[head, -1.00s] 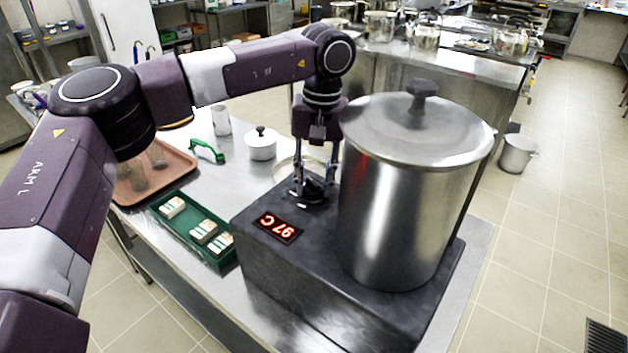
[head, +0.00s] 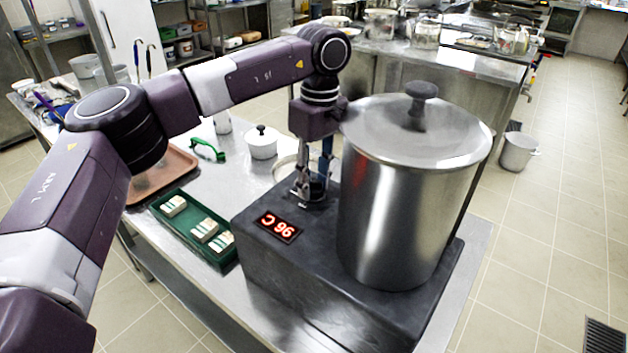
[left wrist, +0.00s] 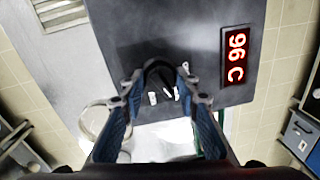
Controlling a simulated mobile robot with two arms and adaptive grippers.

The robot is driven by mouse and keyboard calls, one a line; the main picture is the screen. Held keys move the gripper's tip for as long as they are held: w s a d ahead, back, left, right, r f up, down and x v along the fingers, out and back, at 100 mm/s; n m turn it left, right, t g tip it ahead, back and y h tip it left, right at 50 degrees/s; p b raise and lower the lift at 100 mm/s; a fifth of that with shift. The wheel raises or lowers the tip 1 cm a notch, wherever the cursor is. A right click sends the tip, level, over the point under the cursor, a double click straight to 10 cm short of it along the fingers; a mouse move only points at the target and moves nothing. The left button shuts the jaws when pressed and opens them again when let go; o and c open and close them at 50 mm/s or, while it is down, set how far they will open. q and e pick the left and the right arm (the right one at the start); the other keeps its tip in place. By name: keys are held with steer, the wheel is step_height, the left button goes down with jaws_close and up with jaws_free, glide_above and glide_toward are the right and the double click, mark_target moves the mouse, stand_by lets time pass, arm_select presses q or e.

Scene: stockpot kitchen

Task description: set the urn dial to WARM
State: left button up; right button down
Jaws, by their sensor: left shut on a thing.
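The urn is a large lidded steel pot (head: 395,210) on a dark base (head: 300,275). A red display (head: 278,227) on the base reads 96 C. My left gripper (head: 311,192) points down at the base top, beside the pot and behind the display. In the left wrist view its fingers are around the black dial (left wrist: 160,74), shut on it. White marks (left wrist: 152,98) lie around the dial; their lettering is too small to read. In the head view the gripper mostly hides the dial. My right gripper is not in view.
A green tray (head: 163,219) with several small blocks lies left of the base. A brown tray (head: 185,163), a small white lidded pot (head: 262,143) and a green-handled item (head: 207,149) stand behind it. The pot's wall is close to my left gripper's right side.

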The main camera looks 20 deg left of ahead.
arm_select(q)
steer(key=shift+n, duration=0.5)
steer(key=shift+r, duration=0.1)
steer(key=o, duration=1.2)
steer(key=shift+c, duration=0.2)
step_height(320, 180, up, 12)
steer(key=shift+w+d, duration=0.15)
steer(key=shift+w, duration=0.25)
